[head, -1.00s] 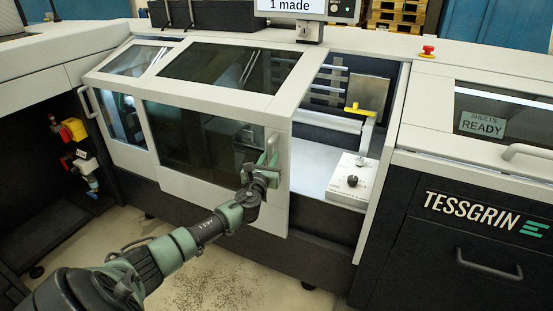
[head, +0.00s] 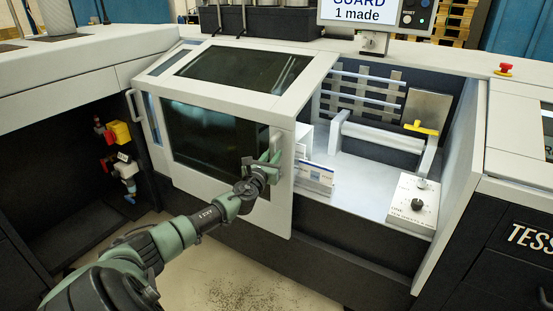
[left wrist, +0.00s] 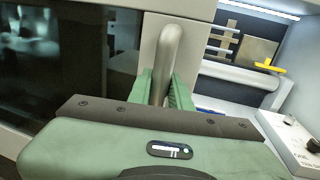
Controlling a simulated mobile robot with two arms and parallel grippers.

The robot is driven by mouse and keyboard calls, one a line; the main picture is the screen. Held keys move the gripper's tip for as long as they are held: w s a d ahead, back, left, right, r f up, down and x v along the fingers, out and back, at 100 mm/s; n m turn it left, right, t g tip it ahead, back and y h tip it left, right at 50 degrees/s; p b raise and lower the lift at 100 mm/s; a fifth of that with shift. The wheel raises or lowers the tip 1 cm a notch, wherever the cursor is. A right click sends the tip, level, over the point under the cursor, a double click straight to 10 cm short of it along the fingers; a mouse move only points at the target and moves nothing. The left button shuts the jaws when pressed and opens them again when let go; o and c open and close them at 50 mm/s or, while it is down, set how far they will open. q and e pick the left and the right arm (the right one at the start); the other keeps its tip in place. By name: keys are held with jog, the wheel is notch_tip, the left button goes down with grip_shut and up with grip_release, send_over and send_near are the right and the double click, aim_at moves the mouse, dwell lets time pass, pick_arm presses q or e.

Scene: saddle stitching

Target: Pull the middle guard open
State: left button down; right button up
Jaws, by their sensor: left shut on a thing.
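The middle guard (head: 312,72) is a pale cover with dark windows, standing to the left of an uncovered machine bay (head: 360,185). Its upright bar handle (head: 276,143) is at the right end of its front face, and the handle also shows in the left wrist view (left wrist: 170,42). My left gripper (head: 266,166) is shut on this handle, with its green fingers (left wrist: 165,88) on both sides of the bar. The fingertips are partly hidden behind the gripper body in the left wrist view. My right gripper is in neither view.
The open bay holds a white roller (head: 380,138), a yellow lever (head: 421,128) and a control box with a dark knob (head: 413,203). A screen (head: 362,12) stands behind. A red button (head: 504,69) is on the right housing. A dark recess with colored fittings (head: 118,132) is at left.

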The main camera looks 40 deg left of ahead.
pick_arm(q)
jog(key=shift+a, duration=0.15)
jog(key=c, duration=1.3)
grip_release()
jog(key=shift+s, duration=0.1)
jog(key=v, duration=0.6)
jog(key=shift+s+p, duration=0.3)
jog(key=shift+p, duration=0.1)
jog(key=shift+s+d, duration=0.4)
jog(key=shift+s, duration=0.1)
